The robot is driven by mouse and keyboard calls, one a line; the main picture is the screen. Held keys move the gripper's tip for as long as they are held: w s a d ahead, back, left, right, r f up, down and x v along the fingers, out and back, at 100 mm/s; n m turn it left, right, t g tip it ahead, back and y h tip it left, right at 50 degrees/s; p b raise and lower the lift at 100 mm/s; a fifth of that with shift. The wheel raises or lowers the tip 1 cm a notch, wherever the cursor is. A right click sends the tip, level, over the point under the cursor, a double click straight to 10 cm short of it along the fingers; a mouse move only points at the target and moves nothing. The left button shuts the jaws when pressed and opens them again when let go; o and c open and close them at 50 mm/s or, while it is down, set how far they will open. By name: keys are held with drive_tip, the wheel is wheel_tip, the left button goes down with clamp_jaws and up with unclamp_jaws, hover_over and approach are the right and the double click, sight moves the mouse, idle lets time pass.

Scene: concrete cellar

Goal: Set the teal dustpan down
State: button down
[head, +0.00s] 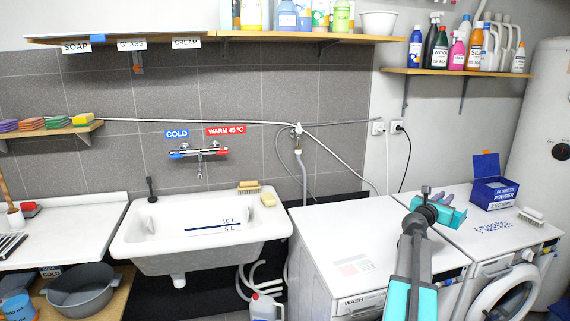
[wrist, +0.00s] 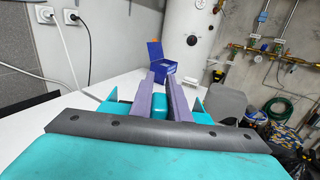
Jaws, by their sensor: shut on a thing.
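The teal dustpan (head: 452,216) shows in the head view beside my gripper (head: 432,194), over the neighbouring edges of the two white machines. My gripper is shut on it; in the wrist view the purple-grey fingers (wrist: 167,98) stand on either side of a teal part of the dustpan (wrist: 160,106). My wrist and gripper hide much of the pan. I cannot tell whether its underside touches a machine top or hangs just above.
Blue granules (head: 492,226) lie on the right machine's top (head: 520,238), with an open blue powder box (head: 495,192) behind and a brush (head: 531,216) at the right. The left machine's top (head: 325,225) is largely clear. A sink (head: 190,240) stands further left.

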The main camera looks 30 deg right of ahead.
drive_tip(key=w+a+f+n+t+y+b, duration=0.1)
drive_tip(key=w+a+f+n+t+y, duration=0.35)
drive_tip(key=w+a, duration=0.45)
drive_tip(key=w+a+f+n+t+y+b, duration=0.1)
drive_tip(key=w+a+f+n+t+y, duration=0.3)
drive_tip(key=w+a, duration=0.55)
drive_tip(key=w+a+f+n+t+y+b, duration=0.1)
drive_tip(key=w+a+f+n+t+y, duration=0.35)
drive_tip(key=a, duration=0.65)
drive_tip(key=w+a+f+n+y+b, duration=0.1)
drive_tip(key=a+f+n+y, duration=0.25)
drive_tip(key=a, duration=0.65)
drive_tip(key=w+a+f+n+g+y+b, duration=0.1)
drive_tip(key=a+f+n+y, duration=0.3)
drive_tip(key=a, duration=0.7)
drive_tip(key=w+a+f+y+b, duration=0.15)
drive_tip(key=a+y, duration=0.35)
drive_tip(key=a, duration=0.5)
drive_tip(key=s+a+f+n+g+y, duration=0.2)
drive_tip(key=s+a+n+y, duration=0.1)
drive_tip(key=a, duration=0.5)
drive_tip(key=s+a+f+n+g+y+b, duration=0.1)
drive_tip(key=s+a+n+g+y, duration=0.2)
drive_tip(key=a, duration=0.5)
drive_tip(key=s+y, duration=0.1)
drive_tip(key=s, duration=0.1)
drive_tip(key=shift+s+f+g, duration=0.3)
drive_tip(key=shift+f, duration=0.1)
drive_tip(key=d, duration=0.7)
